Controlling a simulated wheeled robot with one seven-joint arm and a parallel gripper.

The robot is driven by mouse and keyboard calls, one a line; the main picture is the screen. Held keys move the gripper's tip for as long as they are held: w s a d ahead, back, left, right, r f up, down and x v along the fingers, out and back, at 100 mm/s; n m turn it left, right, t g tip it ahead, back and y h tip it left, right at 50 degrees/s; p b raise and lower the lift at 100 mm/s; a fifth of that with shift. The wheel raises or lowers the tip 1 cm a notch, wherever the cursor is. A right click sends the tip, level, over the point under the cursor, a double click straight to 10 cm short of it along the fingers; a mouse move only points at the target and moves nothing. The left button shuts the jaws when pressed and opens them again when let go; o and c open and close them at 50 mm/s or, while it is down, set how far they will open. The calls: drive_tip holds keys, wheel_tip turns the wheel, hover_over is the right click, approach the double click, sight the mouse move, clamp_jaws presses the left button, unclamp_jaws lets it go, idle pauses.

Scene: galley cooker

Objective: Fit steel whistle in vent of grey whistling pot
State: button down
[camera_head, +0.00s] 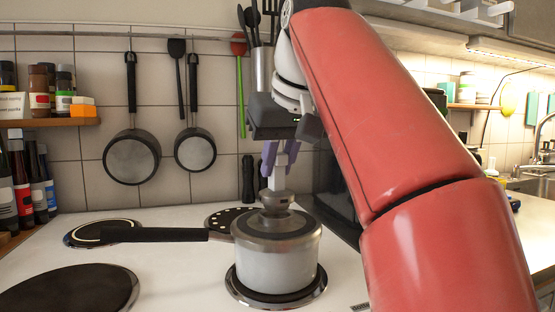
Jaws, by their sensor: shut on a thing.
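The grey whistling pot (277,262) stands on the front right hotplate, its lid on and its long black handle pointing left. My gripper (280,158) is above the middle of the lid, pointing down, its purple fingers shut on the pale upper part of the steel whistle (277,200). The whistle is roughly upright, its rounded grey body right over the lid's centre. The vent is hidden behind or under it. I cannot tell whether the whistle touches the lid or sits in the vent.
My red arm covers the right side. Other hotplates (72,290) lie left and behind on the white cooker top (185,270). Two pans (132,157) (195,150) hang on the tiled wall. Bottles (22,185) stand at the left, and a sink (535,183) is far right.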

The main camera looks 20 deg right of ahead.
drive_tip(key=shift+f+b, duration=0.75)
drive_tip(key=shift+f, duration=0.25)
drive_tip(key=c, duration=0.6)
unclamp_jaws()
drive_tip(key=shift+r, duration=0.1)
drive_tip(key=shift+c, duration=0.2)
drive_tip(key=shift+s, duration=0.15)
drive_tip(key=s+b, duration=0.1)
drive_tip(key=s, duration=0.8)
drive_tip(key=shift+s, duration=0.3)
drive_tip(key=shift+s, duration=0.1)
